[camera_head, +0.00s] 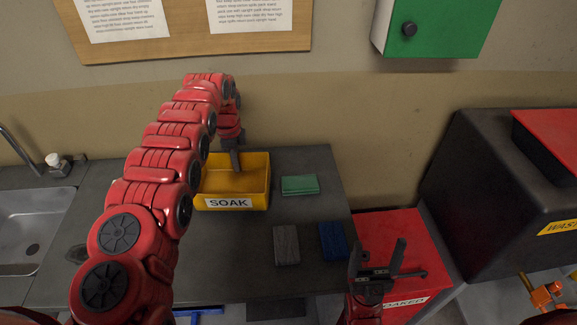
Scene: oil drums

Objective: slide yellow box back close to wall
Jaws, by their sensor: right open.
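The yellow box (256,187), an open bin with a white "SOAK" label, stands on the dark counter (329,185) near the wall. My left arm reaches over from the left and covers part of the box's left side. My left gripper (235,165) points down at the back part of the box; whether its fingers touch the box or are open is not clear. My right gripper (380,258) is open and empty at the lower right, in front of the counter's right edge. The wall (350,115) rises behind the counter.
A green sponge (300,185) lies right of the box. A grey sponge (286,245) and a blue sponge (332,240) lie nearer the front. A sink (30,225) is at left. A red bin (400,235) and a black waste container (490,190) stand at right.

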